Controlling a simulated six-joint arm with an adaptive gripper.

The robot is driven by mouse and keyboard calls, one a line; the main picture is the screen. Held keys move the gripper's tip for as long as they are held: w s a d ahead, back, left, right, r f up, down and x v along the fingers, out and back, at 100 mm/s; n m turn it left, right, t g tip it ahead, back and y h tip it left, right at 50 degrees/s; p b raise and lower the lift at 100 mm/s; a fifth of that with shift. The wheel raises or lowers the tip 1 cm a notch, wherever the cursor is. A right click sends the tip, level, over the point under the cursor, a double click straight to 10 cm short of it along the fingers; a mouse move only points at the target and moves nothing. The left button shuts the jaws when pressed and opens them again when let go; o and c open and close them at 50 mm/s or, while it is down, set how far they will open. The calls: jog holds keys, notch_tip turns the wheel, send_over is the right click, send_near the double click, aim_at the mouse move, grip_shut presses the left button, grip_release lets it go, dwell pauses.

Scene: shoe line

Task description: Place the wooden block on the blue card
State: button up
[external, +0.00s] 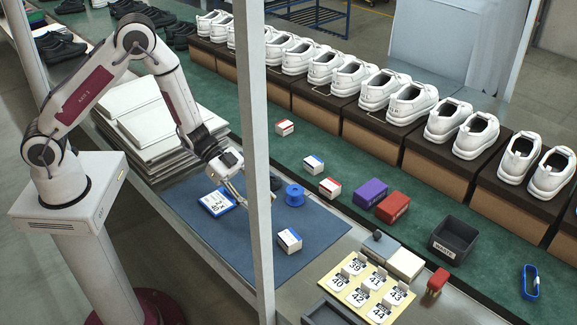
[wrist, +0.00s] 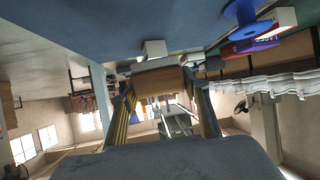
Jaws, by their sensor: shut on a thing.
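My gripper (wrist: 160,86) is shut on the wooden block (wrist: 158,80), a plain brown block held between the two fingers in the wrist view. In the external view my gripper (external: 235,187) is low over the blue mat, partly behind the upright post, and I cannot make out the block there. The blue card (external: 217,203), white with a blue border and dark print, lies on the mat just left of and below my gripper. The block is not on the card.
A metal post (external: 258,130) crosses the external view. Stacked white sheets (external: 150,125) are behind the arm. Bare mat lies below the card.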

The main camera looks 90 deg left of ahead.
jog(key=s+a+r, duration=0.4)
jog(key=s+a, duration=0.1)
jog(key=a, duration=0.4)
jog(key=m+g+h, duration=0.1)
jog(key=m+h, duration=0.1)
send_over(224, 205)
jog(key=shift+r, duration=0.25)
jog(key=shift+f, duration=2.95)
jog(key=shift+f, duration=0.15)
jog(key=shift+f, duration=1.9)
jog(key=shift+f, duration=0.15)
